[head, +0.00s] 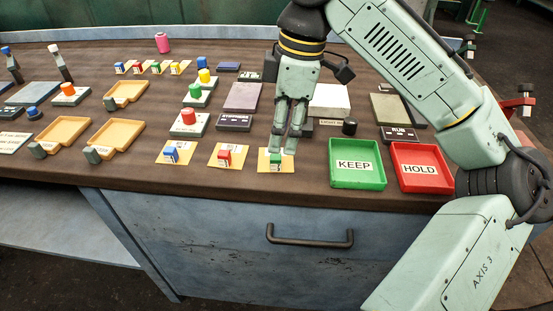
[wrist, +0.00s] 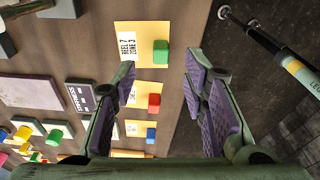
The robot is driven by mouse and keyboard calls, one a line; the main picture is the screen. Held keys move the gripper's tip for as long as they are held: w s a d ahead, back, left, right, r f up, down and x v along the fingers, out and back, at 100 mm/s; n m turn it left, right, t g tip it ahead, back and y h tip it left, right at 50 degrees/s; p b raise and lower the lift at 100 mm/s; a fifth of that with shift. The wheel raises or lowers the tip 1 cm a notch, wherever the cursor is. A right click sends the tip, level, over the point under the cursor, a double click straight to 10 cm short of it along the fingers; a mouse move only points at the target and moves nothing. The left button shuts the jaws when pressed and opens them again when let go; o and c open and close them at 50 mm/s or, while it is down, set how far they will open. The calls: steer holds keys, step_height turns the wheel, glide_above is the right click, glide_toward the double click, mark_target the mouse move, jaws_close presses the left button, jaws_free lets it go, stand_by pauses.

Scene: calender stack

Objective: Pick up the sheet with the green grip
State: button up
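The sheet with the green grip (head: 264,168) is a yellow sheet with a white printed label and a small green block (head: 276,168). It lies near the front edge of the table, and my gripper's fingers partly cover it in the head view. In the wrist view the same sheet (wrist: 130,61) lies flat beyond the fingertips, its green block (wrist: 161,52) on its right side. My gripper (head: 282,151) points down above this sheet. In the wrist view the two purple-padded fingers (wrist: 160,72) stand wide apart with nothing between them.
Sheets with a red grip (head: 224,158) and a blue grip (head: 171,154) lie to the left in the head view. A green KEEP tray (head: 357,184) and a red HOLD tray (head: 427,185) stand to the right. Stamps and tan trays (head: 117,138) fill the left side.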

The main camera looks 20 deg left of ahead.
mark_target(276, 157)
steer(key=f, duration=0.3)
steer(key=a+f, duration=0.1)
steer(key=f, duration=0.1)
steer(key=shift+s+f+p, duration=0.25)
steer(key=shift+s+p, duration=0.05)
steer(key=shift+p, duration=0.1)
jaws_close()
